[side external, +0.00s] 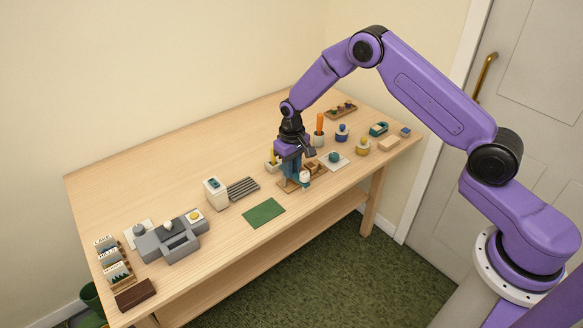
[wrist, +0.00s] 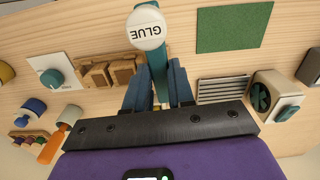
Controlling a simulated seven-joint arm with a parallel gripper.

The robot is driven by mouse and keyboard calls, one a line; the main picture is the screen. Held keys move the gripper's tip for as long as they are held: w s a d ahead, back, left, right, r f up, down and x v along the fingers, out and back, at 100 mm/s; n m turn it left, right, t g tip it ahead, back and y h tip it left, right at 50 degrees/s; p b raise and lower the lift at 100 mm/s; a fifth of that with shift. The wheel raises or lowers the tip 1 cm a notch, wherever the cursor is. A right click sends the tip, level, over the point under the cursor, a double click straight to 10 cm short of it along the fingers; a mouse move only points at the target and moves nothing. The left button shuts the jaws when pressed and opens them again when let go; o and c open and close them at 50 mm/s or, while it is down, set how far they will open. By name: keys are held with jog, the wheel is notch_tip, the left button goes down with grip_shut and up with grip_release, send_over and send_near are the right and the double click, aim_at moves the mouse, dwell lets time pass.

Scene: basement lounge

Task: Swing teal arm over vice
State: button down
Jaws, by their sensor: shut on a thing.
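The teal arm (wrist: 157,62) shows in the wrist view as a bar running between my fingers, with a white round piece marked GLUE (wrist: 146,27) at its far end. My gripper (wrist: 156,88) is shut on the teal arm. In the side view my gripper (side external: 291,168) is low over the front of the table, and the white glue piece (side external: 305,177) shows beside it. A wooden two-block piece, which looks like the vice (wrist: 110,73), lies just left of the teal arm in the wrist view. The teal arm is beside it, not above it. My fingers hide the arm's near end.
A green mat (side external: 263,213) and a dark slatted rack (side external: 242,188) lie left of my gripper. Bare tabletop (side external: 190,155) lies behind.

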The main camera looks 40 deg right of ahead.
jog(key=n, duration=0.2)
jog(key=d+n, duration=0.1)
jog(key=n, duration=0.1)
jog(key=shift+w+d+n, duration=0.2)
jog(key=shift+n, duration=0.2)
jog(key=n, duration=0.3)
jog(key=d+n, duration=0.1)
jog(key=shift+w, duration=0.4)
jog(key=n, duration=0.3)
jog(key=w+n, duration=0.1)
jog(key=n, duration=0.1)
jog(key=shift+d, duration=0.35)
jog(key=shift+w+n, duration=0.3)
jog(key=shift+n, duration=0.6)
jog(key=shift+w+n, duration=0.3)
jog(key=shift+n, duration=0.6)
jog(key=c, duration=1)
grip_release()
jog(key=shift+o, duration=0.2)
notch_tip(320, 180, up, 18)
jog(key=shift+f, duration=0.25)
